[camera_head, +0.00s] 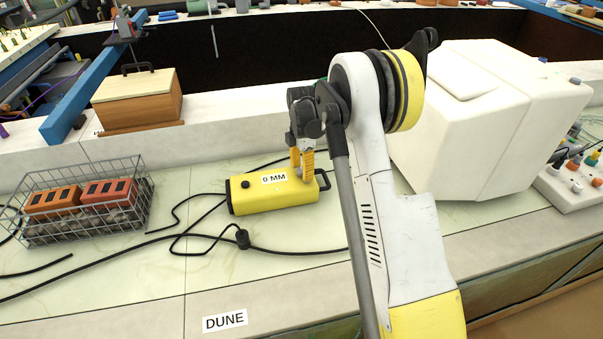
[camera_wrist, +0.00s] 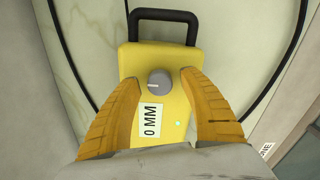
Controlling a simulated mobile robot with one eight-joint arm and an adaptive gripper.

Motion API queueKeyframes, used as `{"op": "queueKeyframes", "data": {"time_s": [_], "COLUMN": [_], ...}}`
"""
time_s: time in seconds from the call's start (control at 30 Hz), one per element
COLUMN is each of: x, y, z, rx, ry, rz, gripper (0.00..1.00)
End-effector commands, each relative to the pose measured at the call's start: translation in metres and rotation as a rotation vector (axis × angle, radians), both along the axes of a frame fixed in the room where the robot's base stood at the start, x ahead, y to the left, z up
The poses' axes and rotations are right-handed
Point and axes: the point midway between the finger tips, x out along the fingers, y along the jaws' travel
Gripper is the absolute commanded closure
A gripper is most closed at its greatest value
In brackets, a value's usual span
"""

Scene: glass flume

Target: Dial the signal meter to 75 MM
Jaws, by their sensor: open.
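The signal meter (camera_head: 262,199) is a yellow box with a black handle, lying on the pale tiled counter. Its label (camera_head: 274,178) reads "0 MM". In the wrist view the meter (camera_wrist: 165,65) carries a grey round knob (camera_wrist: 159,81) with a white pointer line, and the label (camera_wrist: 151,120) sits below the knob. My gripper (camera_head: 302,165) is over the handle end of the meter, pointing down. In the wrist view its two orange fingers (camera_wrist: 159,80) are open, one on each side of the knob and apart from it. The knob is hidden in the head view.
A wire basket (camera_head: 75,205) with orange blocks stands at left. A wooden box (camera_head: 138,100) is behind it. A large white case (camera_head: 480,115) stands right of my arm. Black cables (camera_head: 190,235) run over the counter by the meter. A "DUNE" label (camera_head: 225,321) is at the front edge.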

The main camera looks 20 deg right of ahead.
Motion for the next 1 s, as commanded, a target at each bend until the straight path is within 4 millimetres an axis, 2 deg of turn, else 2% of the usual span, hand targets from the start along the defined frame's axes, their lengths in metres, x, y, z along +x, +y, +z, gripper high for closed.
{"op": "queueKeyframes", "data": {"time_s": [0.27, 0.37, 0.43, 0.47, 0.77, 1.0], "x": [0.0000, 0.0000, 0.0000, 0.0000, 0.0001, 0.0002], "y": [0.0000, 0.0000, 0.0000, 0.0000, 0.0000, 0.0000], "z": [-0.0017, -0.0016, -0.0016, -0.0016, -0.0015, -0.0012], "rx": [0.000, 0.000, 0.000, 0.000, 0.000, 0.000], "ry": [0.000, 0.000, 0.000, 0.000, 0.000, 0.000], "rz": [0.000, -0.001, -0.001, -0.001, -0.008, -0.088], "gripper": [0.49, 0.75, 0.96, 1.00, 1.00, 1.00]}}
